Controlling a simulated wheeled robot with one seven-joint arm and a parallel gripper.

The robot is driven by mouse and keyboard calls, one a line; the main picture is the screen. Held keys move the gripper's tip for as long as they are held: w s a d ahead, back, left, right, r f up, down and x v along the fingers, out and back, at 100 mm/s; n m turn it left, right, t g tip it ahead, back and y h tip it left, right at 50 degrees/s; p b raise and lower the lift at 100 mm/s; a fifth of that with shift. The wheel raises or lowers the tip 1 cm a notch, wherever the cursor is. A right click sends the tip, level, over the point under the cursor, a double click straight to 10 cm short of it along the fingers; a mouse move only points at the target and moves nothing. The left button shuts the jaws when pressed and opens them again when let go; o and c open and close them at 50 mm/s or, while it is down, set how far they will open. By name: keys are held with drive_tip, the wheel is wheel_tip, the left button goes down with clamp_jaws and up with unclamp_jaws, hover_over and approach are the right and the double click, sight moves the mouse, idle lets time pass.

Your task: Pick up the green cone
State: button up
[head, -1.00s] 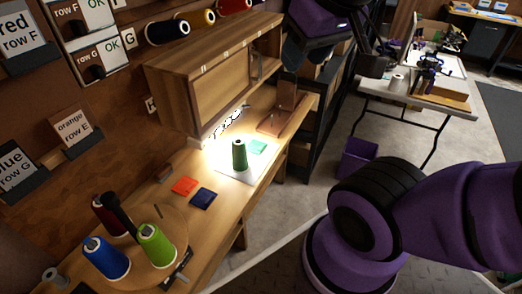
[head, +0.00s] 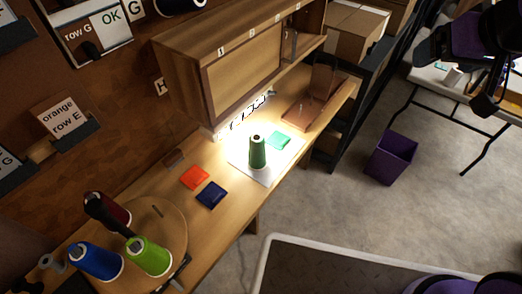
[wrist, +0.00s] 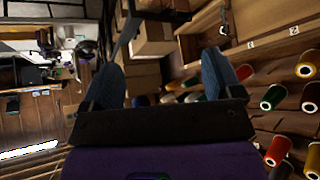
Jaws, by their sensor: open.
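A dark green cone (head: 257,152) stands upright on a white sheet (head: 243,170) under bright light on the wooden bench. A lime green cone (head: 149,256) stands on the round wooden turntable (head: 172,222) at the near left end. My gripper (wrist: 164,65) is open in the wrist view, with two blue fingers wide apart and nothing between them. It points at shelves and boxes, and neither bench cone is between its fingers. In the head view, dark parts of my arm show at the top right, far from the green cones.
Blue (head: 96,261) and dark red (head: 112,212) cones share the turntable. Orange (head: 194,177), navy (head: 211,194) and teal (head: 278,141) squares lie on the bench. A wooden cabinet (head: 240,70) overhangs its back. A purple bin (head: 392,157) stands on open floor to the right.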

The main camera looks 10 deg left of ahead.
drive_tip(key=w+a+f+n+t+y, duration=0.1)
drive_tip(key=w+a+f+y, duration=0.1)
drive_tip(key=w+a+f, duration=0.55)
drive_tip(key=n+t+y, duration=0.2)
drive_tip(key=n+y, duration=0.2)
approach(261, 152)
drive_tip(key=w+f, duration=0.1)
drive_tip(key=shift+t, duration=0.3)
drive_tip(key=x, duration=1.1)
drive_tip(key=shift+a+f, duration=0.15)
drive_tip(key=shift+a, duration=0.4)
drive_tip(key=c, duration=1.2)
drive_tip(key=shift+o, duration=0.2)
